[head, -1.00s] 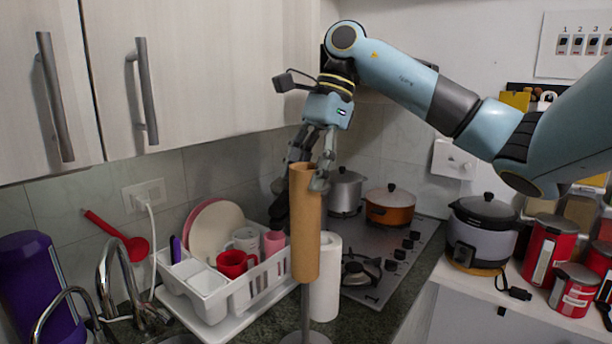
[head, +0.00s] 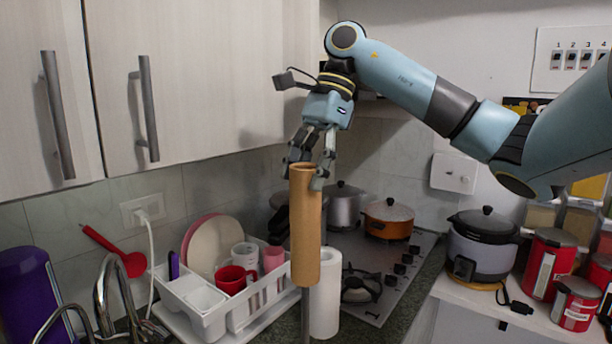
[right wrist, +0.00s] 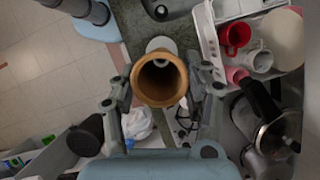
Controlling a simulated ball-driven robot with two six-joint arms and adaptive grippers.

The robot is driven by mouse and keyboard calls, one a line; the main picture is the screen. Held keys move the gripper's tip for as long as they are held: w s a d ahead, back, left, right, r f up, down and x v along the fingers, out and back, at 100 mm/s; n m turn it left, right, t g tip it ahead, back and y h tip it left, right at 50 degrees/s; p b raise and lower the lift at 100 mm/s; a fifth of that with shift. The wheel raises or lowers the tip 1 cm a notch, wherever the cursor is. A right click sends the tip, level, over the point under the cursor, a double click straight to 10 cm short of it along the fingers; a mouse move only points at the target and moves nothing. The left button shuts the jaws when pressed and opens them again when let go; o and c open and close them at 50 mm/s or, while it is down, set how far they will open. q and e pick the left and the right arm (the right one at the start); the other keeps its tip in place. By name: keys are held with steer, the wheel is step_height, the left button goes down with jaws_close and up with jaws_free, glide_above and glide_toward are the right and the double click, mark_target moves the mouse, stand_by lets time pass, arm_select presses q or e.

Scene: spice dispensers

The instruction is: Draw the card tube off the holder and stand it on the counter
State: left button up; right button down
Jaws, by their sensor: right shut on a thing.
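The card tube (head: 305,235) is brown, hollow and upright, in the middle of the head view. My right gripper (head: 304,177) is shut on it near its top rim, one finger on each side. The right wrist view looks down into the tube's open end (right wrist: 160,82). The holder's thin grey rod (head: 305,325) shows straight below the tube; its base is out of frame. I cannot tell whether the rod's upper end is still inside the tube. The dark speckled counter (head: 286,328) shows beside the rod. My left gripper is in neither view.
A white roll (head: 326,300) stands close behind the tube, to the right. A white dish rack (head: 215,318) with plates and cups is at left, near the tap. The stove (head: 395,290) with pots is behind. Wall cabinets (head: 205,80) hang at upper left.

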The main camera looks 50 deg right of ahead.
steer(key=shift+r, duration=0.6)
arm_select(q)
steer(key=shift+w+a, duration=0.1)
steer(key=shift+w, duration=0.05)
arm_select(e)
steer(key=shift+r, duration=1.05)
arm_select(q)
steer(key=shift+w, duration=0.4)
arm_select(e)
steer(key=shift+r, duration=1.95)
steer(key=shift+w, duration=0.1)
